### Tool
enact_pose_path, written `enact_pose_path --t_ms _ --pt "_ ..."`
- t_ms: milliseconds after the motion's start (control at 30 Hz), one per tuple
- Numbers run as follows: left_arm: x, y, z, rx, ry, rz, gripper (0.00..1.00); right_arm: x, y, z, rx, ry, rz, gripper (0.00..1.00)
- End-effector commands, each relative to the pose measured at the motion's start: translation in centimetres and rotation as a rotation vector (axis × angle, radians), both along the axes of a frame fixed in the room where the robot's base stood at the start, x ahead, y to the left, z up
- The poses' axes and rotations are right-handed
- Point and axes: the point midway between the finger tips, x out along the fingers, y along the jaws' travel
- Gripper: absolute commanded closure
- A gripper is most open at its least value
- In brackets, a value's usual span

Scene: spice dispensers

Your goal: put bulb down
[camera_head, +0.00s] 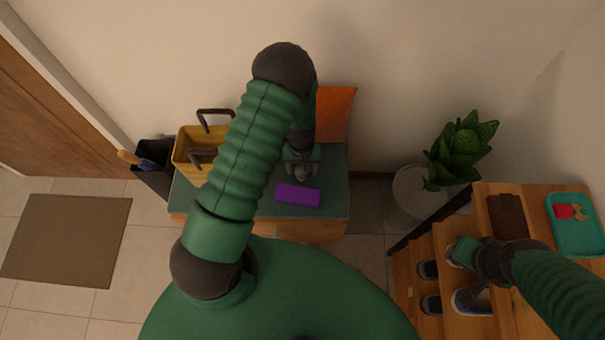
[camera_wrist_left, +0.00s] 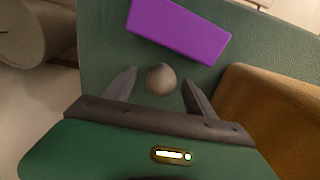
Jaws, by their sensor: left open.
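The bulb (camera_wrist_left: 161,78) is a small, rounded grey-brown thing in the left wrist view. It sits between the two spread fingers of my left gripper (camera_wrist_left: 160,84), with a gap visible on each side. It appears to rest on the green bench cushion (camera_wrist_left: 95,50). In the head view my left gripper (camera_head: 301,172) is over the bench, just behind a purple block (camera_head: 298,194); the bulb is not clear there. My right gripper (camera_head: 484,272) is at the lower right over the wooden shoe steps, and its fingers are hard to make out.
An orange cushion (camera_head: 335,113) and a yellow basket (camera_head: 190,145) are on the bench. A dark bin (camera_head: 153,178) stands left of it. A potted plant (camera_head: 460,150) stands to the right. The wooden steps (camera_head: 408,285) hold shoes and a teal tray (camera_head: 580,240).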

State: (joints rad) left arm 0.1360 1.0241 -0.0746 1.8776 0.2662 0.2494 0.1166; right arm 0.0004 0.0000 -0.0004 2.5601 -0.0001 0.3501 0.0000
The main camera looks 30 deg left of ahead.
Motion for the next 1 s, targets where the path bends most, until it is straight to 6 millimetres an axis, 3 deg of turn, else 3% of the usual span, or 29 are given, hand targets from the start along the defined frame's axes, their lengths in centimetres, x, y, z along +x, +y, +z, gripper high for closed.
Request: enact_pose_path --t_ms 267,733,1000 --pt "0.01 -0.18 -0.29 0.003 -0.002 0.000 0.38 0.01 0.04 -0.07 0.000 0.000 0.001 0.67" --pt "0.02 -0.09 -0.33 0.002 -0.001 0.000 1.00 0.01 0.02 -0.08 0.000 0.000 0.001 0.67" --pt "0.04 -0.07 0.07 0.003 -0.001 0.000 1.00 0.01 0.03 0.08 0.000 0.000 0.001 0.67"
